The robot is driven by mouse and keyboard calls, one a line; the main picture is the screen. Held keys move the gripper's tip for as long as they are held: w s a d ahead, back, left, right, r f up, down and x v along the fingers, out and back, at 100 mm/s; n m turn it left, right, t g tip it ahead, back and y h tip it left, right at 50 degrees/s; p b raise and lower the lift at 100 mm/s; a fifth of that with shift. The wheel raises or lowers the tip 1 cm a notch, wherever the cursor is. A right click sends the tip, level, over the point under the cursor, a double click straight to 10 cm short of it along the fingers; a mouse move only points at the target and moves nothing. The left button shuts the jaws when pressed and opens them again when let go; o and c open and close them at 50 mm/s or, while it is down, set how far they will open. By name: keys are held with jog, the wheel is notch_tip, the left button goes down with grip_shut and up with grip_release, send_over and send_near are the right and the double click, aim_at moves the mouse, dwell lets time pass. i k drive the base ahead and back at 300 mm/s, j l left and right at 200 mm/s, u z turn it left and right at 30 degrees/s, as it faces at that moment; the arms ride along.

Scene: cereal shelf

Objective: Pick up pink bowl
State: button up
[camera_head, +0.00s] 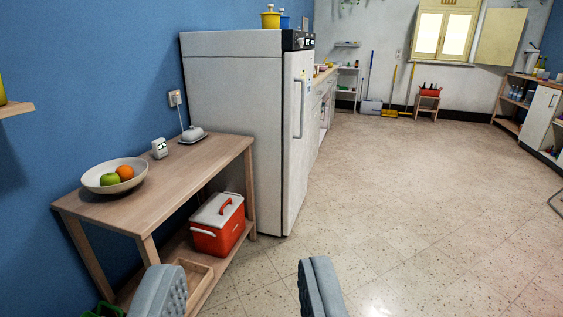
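I cannot make out a pink bowl in this view. A cream bowl (90,180) with a green apple (109,179) and an orange (125,172) stands on the wooden side table (185,172) at the left. Small items on the far counter beyond the fridge are too small to tell apart. My gripper (243,280) is open, with its two grey fingers wide apart at the bottom of the picture. Nothing shows between the fingers except the table's lower shelf and floor behind them.
A white fridge (235,120) stands behind the table. A red cooler (218,225) sits on the table's lower shelf. A red crate (430,91) rests on a far stool. Shelves (510,100) line the far right. The tiled floor (410,200) is open in the middle and right.

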aim_at(323, 68)
jog(key=i+l+z, duration=0.4)
jog(key=i, duration=0.4)
jog(key=i+z, duration=0.45)
jog(key=i, duration=1.55)
jog(key=i+l+u, duration=0.1)
jog(key=i, duration=1.05)
jog(key=i+l, duration=0.15)
jog(key=i, duration=0.95)
jog(key=i+l+u, duration=0.1)
jog(key=i+u, duration=0.25)
jog(key=i, duration=0.15)
jog(key=i+l+u, duration=0.3)
jog(key=i, duration=0.15)
jog(key=i+l+u, duration=0.35)
jog(key=i+z, duration=0.15)
jog(key=i, duration=0.85)
jog(key=i+j+z, duration=0.1)
jog(key=i, duration=0.85)
